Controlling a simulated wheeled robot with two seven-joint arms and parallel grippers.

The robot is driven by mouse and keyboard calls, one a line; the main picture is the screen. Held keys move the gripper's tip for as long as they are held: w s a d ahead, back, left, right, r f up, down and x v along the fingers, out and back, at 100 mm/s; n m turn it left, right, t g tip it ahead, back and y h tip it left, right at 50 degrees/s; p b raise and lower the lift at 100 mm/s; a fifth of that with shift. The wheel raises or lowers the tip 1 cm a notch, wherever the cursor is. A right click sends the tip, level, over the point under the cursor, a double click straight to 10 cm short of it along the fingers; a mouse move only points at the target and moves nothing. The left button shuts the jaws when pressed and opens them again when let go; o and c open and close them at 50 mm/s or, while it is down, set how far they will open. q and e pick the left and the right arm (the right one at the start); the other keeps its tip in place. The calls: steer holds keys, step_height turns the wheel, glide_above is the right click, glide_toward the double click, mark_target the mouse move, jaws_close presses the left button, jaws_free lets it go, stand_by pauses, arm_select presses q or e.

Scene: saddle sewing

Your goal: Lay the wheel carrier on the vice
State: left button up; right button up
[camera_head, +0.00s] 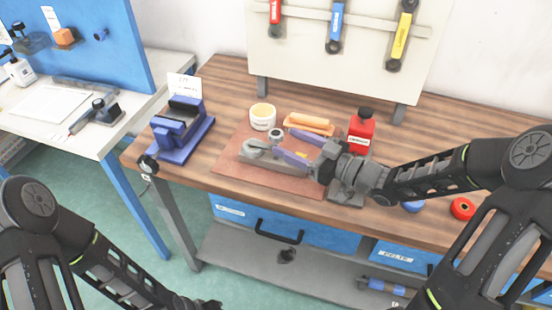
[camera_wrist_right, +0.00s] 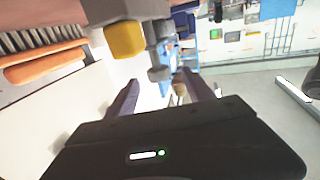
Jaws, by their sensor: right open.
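The wheel carrier (camera_head: 255,151) appears to be the grey piece with a round part, lying on the reddish-brown mat (camera_head: 230,170) on the wooden bench. My right gripper (camera_head: 281,141) is open above the mat, its two purple fingers pointing left, around or just above the grey piece's upright round part; I cannot tell whether they touch it. The right wrist view shows the open fingers (camera_wrist_right: 157,85) with a grey part and a yellow block close by. The blue vice (camera_head: 178,127) stands at the bench's left end, apart from the gripper, with nothing on it.
A white-and-yellow tub (camera_head: 262,116), an orange brush-like item (camera_head: 309,123) and a red can (camera_head: 361,131) stand behind and beside the gripper. A tool board (camera_head: 340,50) rises at the back. Bench wood between vice and mat is clear.

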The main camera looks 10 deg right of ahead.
mark_target(266, 144)
steer(key=shift+x, duration=1.35)
steer(key=p+x, duration=0.2)
steer(key=x, duration=0.2)
steer(key=shift+w+a, duration=0.1)
steer(key=shift+w, duration=0.15)
steer(key=shift+w+a+f, duration=0.15)
steer(key=shift+w+a, duration=0.1)
steer(key=shift+c, duration=0.5)
jaws_close()
